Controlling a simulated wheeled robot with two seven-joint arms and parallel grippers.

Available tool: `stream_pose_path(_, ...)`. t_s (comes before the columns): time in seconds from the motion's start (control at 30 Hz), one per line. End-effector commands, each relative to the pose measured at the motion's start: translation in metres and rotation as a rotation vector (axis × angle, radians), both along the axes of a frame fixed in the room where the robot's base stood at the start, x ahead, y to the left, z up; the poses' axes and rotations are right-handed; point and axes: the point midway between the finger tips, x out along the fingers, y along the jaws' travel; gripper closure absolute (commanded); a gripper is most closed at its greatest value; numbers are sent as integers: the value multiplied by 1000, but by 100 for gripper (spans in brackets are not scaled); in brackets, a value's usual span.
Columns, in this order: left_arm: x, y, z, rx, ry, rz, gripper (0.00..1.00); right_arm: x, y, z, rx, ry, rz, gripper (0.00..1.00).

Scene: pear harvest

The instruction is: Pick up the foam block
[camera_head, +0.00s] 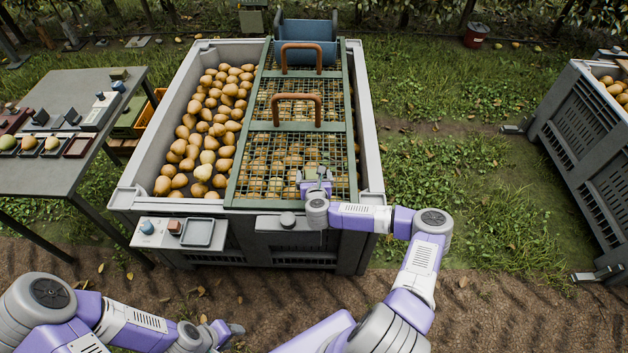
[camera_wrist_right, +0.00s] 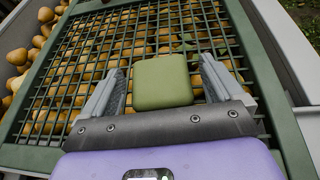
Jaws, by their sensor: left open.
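A green block (camera_wrist_right: 162,82), which looks like the foam block, sits on the wire grid lid (camera_wrist_right: 75,75) of the pear bin. In the right wrist view it lies between the two fingers of my right gripper (camera_wrist_right: 163,85), with a narrow gap on each side. The right gripper is open; it also shows in the head view (camera_head: 316,178) low over the front part of the lid, where it largely hides the block. My left gripper (camera_head: 232,329) is open and empty, low in front of the bin over the dirt.
Two brown handles (camera_head: 297,97) and a blue tray (camera_head: 305,42) stand on the lid behind. A front shelf (camera_head: 155,238) holds a small brown block (camera_head: 174,226) and a grey dish (camera_head: 198,232). A table (camera_head: 60,175) stands left, another bin (camera_head: 570,125) right, with grass between.

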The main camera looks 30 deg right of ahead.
Motion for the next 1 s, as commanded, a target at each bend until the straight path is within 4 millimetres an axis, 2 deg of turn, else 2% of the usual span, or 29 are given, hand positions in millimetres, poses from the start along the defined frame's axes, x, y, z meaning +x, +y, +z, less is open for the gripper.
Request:
stream_pose_path(0.03,0,0,0,0,0,0,51,0,0,0,0,0,0,15)
stream_pose_path(0.33,0,0,0,0,0,0,51,0,0,0,0,0,0,60)
stream_pose_path(0.53,0,0,0,0,0,0,51,0,0,0,-1,0,0,60)
stream_pose_path(0.63,0,0,4,0,0,0,51,0,0,8,-1,0,0,60)
stream_pose_path(1.0,0,0,35,0,0,0,51,0,0,79,-3,-2,1,60)
